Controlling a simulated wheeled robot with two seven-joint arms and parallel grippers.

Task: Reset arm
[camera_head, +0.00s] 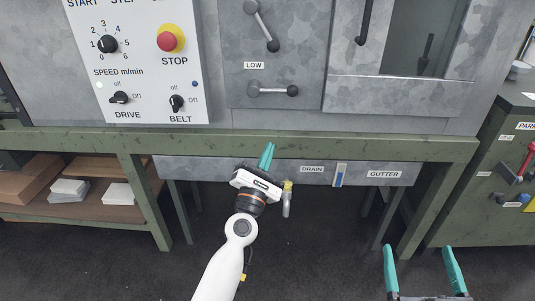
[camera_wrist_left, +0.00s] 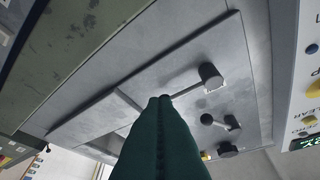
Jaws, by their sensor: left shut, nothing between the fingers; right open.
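My left gripper (camera_head: 267,157) is shut and empty in the head view, its teal fingers pointing up in front of the grey gutter panel under the bench edge. In the left wrist view its closed dark-green fingers (camera_wrist_left: 161,108) fill the lower middle, with a lever handle (camera_wrist_left: 207,80) behind their tips. My right gripper (camera_head: 423,268) is at the bottom right of the head view, its two teal fingers wide apart with nothing between them.
The green bench rail (camera_head: 330,148) runs across above my left gripper. The control panel (camera_head: 140,65) has a red STOP button (camera_head: 168,41). A green cabinet (camera_head: 488,185) stands at the right. Dark floor between the bench legs is clear.

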